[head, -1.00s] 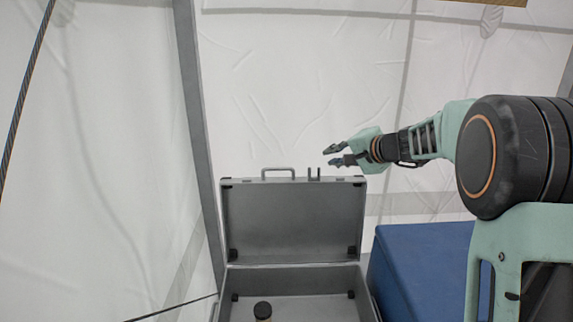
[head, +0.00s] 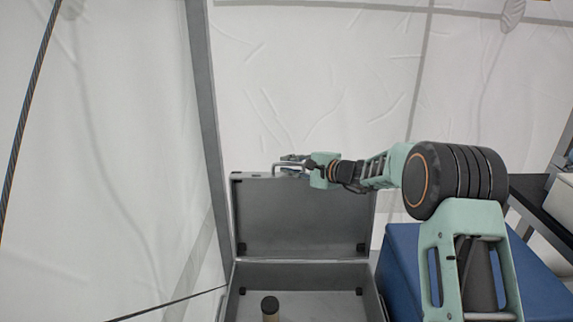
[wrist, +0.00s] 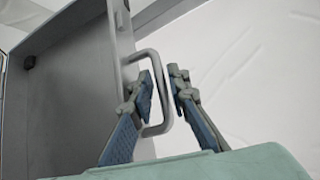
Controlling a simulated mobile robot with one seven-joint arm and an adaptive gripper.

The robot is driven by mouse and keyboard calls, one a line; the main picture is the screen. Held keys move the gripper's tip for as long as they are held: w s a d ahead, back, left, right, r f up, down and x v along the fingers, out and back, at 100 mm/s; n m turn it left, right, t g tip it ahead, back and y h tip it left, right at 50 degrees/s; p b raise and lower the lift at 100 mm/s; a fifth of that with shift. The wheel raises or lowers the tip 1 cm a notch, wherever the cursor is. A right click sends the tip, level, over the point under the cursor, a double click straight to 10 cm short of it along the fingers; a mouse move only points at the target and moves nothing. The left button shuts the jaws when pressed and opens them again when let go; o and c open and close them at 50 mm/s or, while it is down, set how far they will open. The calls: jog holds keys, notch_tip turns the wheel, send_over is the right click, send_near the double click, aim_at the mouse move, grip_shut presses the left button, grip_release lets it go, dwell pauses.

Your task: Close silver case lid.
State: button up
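The silver case stands open. Its grey lid (head: 300,222) is upright, and its base (head: 345,302) is at the bottom of the head view. A handle loop (head: 277,168) is on the lid's top edge. My gripper (head: 288,163) is at this handle, at the top of the lid. In the wrist view the lid (wrist: 75,100) is on the left. The handle (wrist: 166,105) shows between the two fingers of my gripper (wrist: 160,82). The fingers are apart, with a gap on the right side of the bar. Whether either finger touches it is unclear.
A dark bottle (head: 270,308) with a tan lower part stands inside the case base. A blue box (head: 400,265) is right of the case, under my arm. A dark shelf (head: 540,205) is at far right. White tent wall is behind, with a grey pole (head: 205,130) left of the lid.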

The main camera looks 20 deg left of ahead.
jog(key=shift+w+a+f, duration=0.2)
jog(key=shift+w+a, duration=0.1)
jog(key=shift+a, duration=0.2)
grip_shut()
